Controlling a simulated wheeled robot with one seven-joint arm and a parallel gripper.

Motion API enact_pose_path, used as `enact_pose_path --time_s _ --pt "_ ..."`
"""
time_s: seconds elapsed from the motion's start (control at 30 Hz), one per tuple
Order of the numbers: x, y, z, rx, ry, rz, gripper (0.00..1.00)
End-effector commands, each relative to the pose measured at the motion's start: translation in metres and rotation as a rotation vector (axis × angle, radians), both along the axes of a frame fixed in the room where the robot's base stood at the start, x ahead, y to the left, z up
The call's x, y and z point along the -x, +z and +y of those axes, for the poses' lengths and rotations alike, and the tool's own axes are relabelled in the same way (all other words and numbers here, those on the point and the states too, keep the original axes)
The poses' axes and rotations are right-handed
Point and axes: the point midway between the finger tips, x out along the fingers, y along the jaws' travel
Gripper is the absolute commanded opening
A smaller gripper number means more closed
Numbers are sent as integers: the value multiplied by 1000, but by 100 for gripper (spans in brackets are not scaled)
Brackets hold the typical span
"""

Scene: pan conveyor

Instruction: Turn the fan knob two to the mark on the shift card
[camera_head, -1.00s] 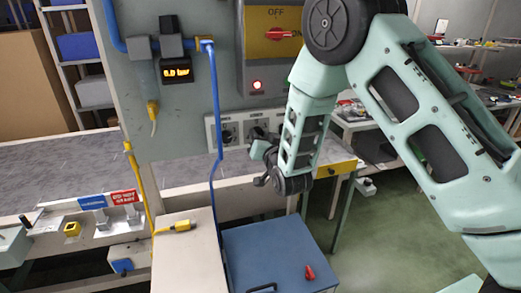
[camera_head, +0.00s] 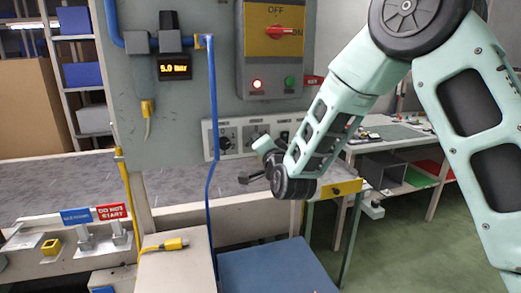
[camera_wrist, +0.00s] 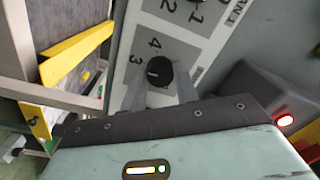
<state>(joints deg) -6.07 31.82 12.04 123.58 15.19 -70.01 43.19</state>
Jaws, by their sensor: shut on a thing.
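A pale dial panel (camera_head: 240,141) on the grey wall carries several dials in the head view. In the wrist view, a black knob (camera_wrist: 159,71) with a short white mark sits on a grey plate with the numbers 3 and 4 beside it. My gripper (camera_wrist: 162,84) is shut on this knob, one finger on each side. In the head view my gripper (camera_head: 256,164) is at the panel's right part, and my wrist hides some of it. The dial labels are too small to read surely. I cannot make out a shift card.
A display (camera_head: 174,68) reads 5.0 bar. A switch box (camera_head: 273,45) with a red handle sits above the panel. A blue hose (camera_head: 213,110) hangs left of my gripper.

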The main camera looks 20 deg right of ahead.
Motion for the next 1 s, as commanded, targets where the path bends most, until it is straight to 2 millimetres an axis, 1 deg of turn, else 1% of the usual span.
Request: enact_pose_path --time_s 0.43,0.47,0.5,0.53,0.87,0.97,1.0 --pt "0 0 0 -9 0 1 7" --pt "0 0 0 -9 0 1 35" --pt "0 0 0 -9 0 1 46" --pt "0 0 0 -9 0 1 52" --pt "2 -1 0 -8 0 0 52" --pt "11 -2 0 -8 0 0 52" --pt "17 -2 0 -8 1 1 52"
